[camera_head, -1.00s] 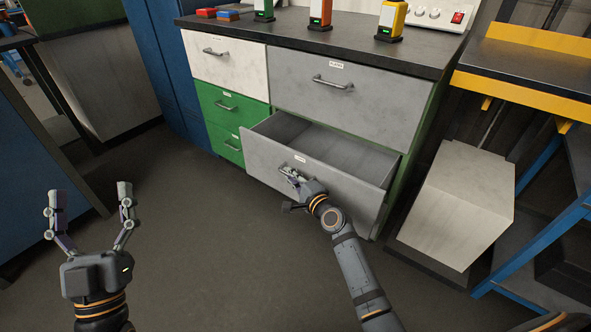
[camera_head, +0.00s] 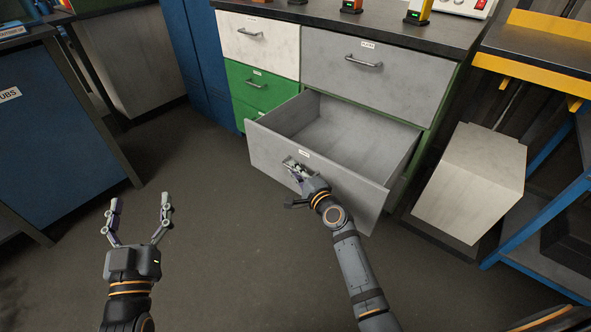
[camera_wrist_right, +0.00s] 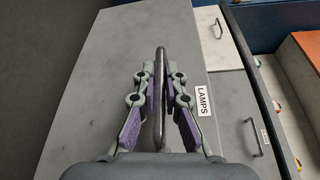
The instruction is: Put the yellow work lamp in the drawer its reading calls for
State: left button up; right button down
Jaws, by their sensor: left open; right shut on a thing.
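The yellow work lamp (camera_head: 419,10) stands on the dark bench top at the top edge of the head view, its upper part cut off. The lower wide grey drawer (camera_head: 265,146) is pulled out and looks empty. In the right wrist view its front (camera_wrist_right: 100,90) carries a label (camera_wrist_right: 203,101) reading LAMPS. My right gripper (camera_head: 291,166) is shut on this drawer's bar handle (camera_wrist_right: 160,105). My left gripper (camera_head: 141,204) is open and empty over the floor, left of the drawer.
An orange lamp (camera_head: 351,5) stands left of the yellow one. Above the open drawer is a shut grey drawer (camera_head: 400,85); white (camera_head: 275,47) and green (camera_head: 270,90) drawers are to the left. A pale box (camera_head: 470,185) stands at right. A blue cabinet (camera_head: 60,130) is at left.

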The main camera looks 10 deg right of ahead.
jog(key=c, duration=1.4)
grip_release()
jog(key=v, duration=1.2)
jog(key=shift+r, duration=0.1)
